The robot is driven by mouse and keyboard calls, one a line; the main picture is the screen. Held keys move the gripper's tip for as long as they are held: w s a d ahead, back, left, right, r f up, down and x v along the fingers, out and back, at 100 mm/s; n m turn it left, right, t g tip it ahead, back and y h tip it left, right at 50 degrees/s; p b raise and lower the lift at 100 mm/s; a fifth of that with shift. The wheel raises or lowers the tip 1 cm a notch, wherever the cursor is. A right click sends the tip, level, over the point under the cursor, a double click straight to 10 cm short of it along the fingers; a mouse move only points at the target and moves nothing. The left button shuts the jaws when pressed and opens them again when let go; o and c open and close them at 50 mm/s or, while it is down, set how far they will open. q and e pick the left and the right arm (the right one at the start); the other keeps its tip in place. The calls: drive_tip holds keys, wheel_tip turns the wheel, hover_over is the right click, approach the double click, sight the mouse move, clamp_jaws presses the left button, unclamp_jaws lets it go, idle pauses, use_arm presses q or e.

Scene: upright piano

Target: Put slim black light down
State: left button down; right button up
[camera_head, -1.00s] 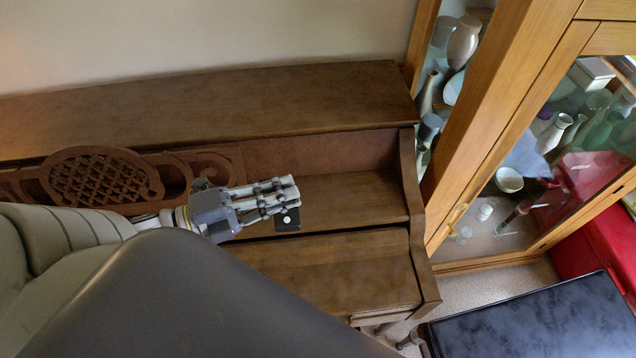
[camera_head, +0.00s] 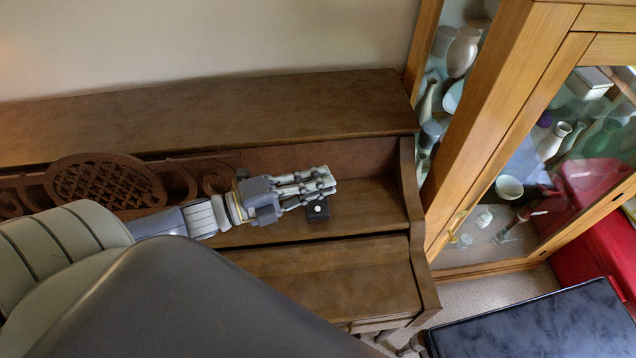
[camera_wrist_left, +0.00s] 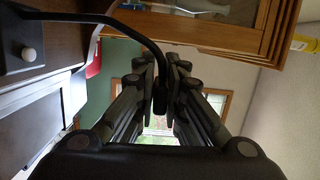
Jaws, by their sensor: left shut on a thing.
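The slim black light shows its dark square base with a white knob (camera_head: 317,212) just below my left fingertips in the head view. In the left wrist view its base (camera_wrist_left: 14,38) is at the upper left, and its thin curved black neck (camera_wrist_left: 120,24) arcs into my fingers. My left gripper (camera_head: 329,184) is shut on the neck; its fingers also show in the left wrist view (camera_wrist_left: 161,80). The base is over or on the inner ledge of the brown piano (camera_head: 375,205); contact is unclear. My right gripper is out of view.
The piano's raised side (camera_head: 412,190) bounds the ledge on the right. A carved music stand (camera_head: 105,182) is to the left. A glass cabinet (camera_head: 490,110) with vases stands right of the piano. A dark bench (camera_head: 540,325) is at lower right. The ledge right of the light is bare.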

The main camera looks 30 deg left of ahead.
use_arm(q)
drive_tip(key=shift+f, duration=0.6)
drive_tip(key=shift+f, duration=0.2)
drive_tip(key=c, duration=1.7)
unclamp_jaws()
drive_tip(key=shift+r, duration=0.2)
drive_tip(key=b+v, duration=0.1)
drive_tip(key=v, duration=1.1)
